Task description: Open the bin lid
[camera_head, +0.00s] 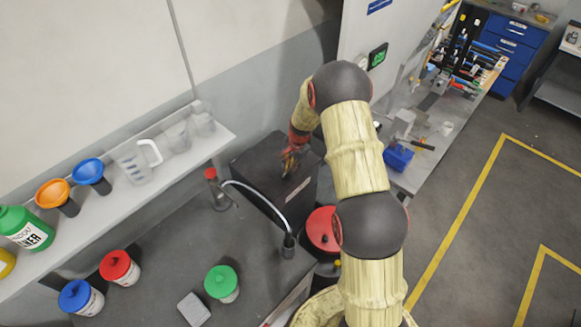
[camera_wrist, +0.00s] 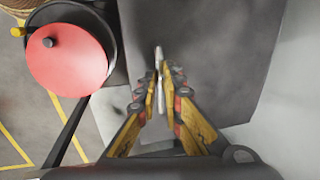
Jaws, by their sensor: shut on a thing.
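A dark grey box-shaped bin (camera_head: 255,168) stands against the wall, past the end of the grey workbench. My gripper (camera_head: 290,162) is at the bin's upper part, with the fingers pointing down at it. In the wrist view the bin's dark flat surface (camera_wrist: 215,50) fills the middle and right. The fingers (camera_wrist: 162,85) are shut on a thin pale bar, the lid handle (camera_wrist: 158,55), which sticks out beyond the fingertips. I cannot tell whether the lid is raised at all.
A red-lidded round container (camera_head: 321,230) stands near the bin; its red top (camera_wrist: 68,62) shows left in the wrist view. A curved tap (camera_head: 262,195) rises from the bench (camera_head: 165,235). A wall shelf (camera_head: 120,207) holds bottles and jugs. Open floor lies right.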

